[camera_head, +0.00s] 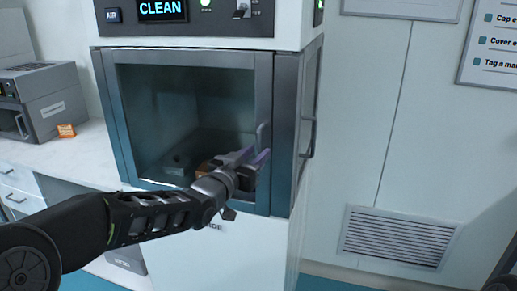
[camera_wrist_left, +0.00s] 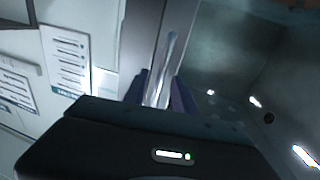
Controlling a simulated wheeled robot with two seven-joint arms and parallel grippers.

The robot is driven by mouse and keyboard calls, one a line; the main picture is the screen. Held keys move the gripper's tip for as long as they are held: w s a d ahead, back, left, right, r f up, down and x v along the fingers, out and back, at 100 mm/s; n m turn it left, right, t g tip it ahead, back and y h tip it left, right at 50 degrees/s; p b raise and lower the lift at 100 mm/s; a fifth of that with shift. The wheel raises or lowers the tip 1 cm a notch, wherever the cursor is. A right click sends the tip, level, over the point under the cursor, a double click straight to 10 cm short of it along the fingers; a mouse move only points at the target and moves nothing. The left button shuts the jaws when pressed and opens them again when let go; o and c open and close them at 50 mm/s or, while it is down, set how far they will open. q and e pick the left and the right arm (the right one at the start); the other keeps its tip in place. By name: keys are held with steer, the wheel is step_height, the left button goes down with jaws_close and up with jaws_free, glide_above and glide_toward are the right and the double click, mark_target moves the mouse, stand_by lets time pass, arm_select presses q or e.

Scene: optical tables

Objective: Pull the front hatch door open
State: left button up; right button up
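The front hatch door (camera_head: 185,70) is a dark glass pane in a grey frame on the white cabinet, and it looks closed. Its upright handle (camera_head: 262,134) is a grey bar near the door's right edge. My left gripper (camera_head: 252,157) is at the handle's lower part, with its purple fingers apart. In the left wrist view the handle (camera_wrist_left: 169,62) runs between the two fingers of the left gripper (camera_wrist_left: 159,92). Contact between fingers and bar cannot be told. My right gripper is not in view.
A second door with its own handle (camera_head: 310,138) is on the cabinet's right side. A grey device (camera_head: 45,100) and a small orange box (camera_head: 66,130) stand on the white counter (camera_head: 75,155) at left. A wall vent (camera_head: 398,236) is at lower right.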

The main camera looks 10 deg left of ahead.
arm_select(q)
steer(key=shift+x, duration=0.8)
jaws_close()
stand_by(0.9)
